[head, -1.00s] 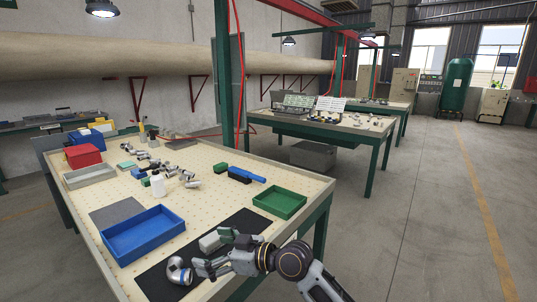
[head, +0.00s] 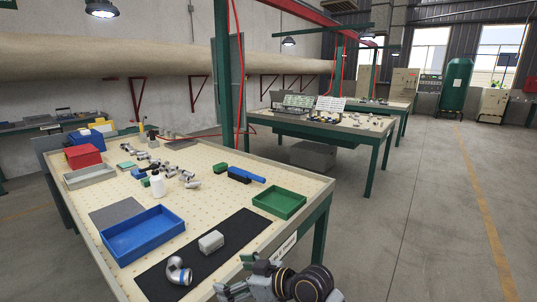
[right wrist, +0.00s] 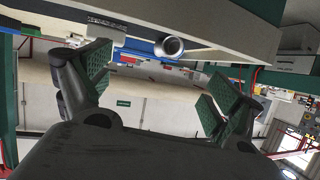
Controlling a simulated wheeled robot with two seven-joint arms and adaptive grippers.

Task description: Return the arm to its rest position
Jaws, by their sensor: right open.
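My right gripper (head: 245,276) is at the bottom of the head view, off the front edge of the workbench. It is open and empty; in the right wrist view its two green-padded fingers (right wrist: 155,90) stand wide apart with nothing between them. A silver pipe elbow (head: 178,271) lies on the black mat (head: 238,236), and its round end also shows in the right wrist view (right wrist: 170,46). My left gripper is not in view.
The workbench holds an empty blue tray (head: 143,236), a green tray (head: 280,203), a white bottle (head: 157,184), a red bin (head: 83,156) and several metal fittings toward the back. The bench edge is close to the right gripper. Open floor (head: 400,230) lies to the right.

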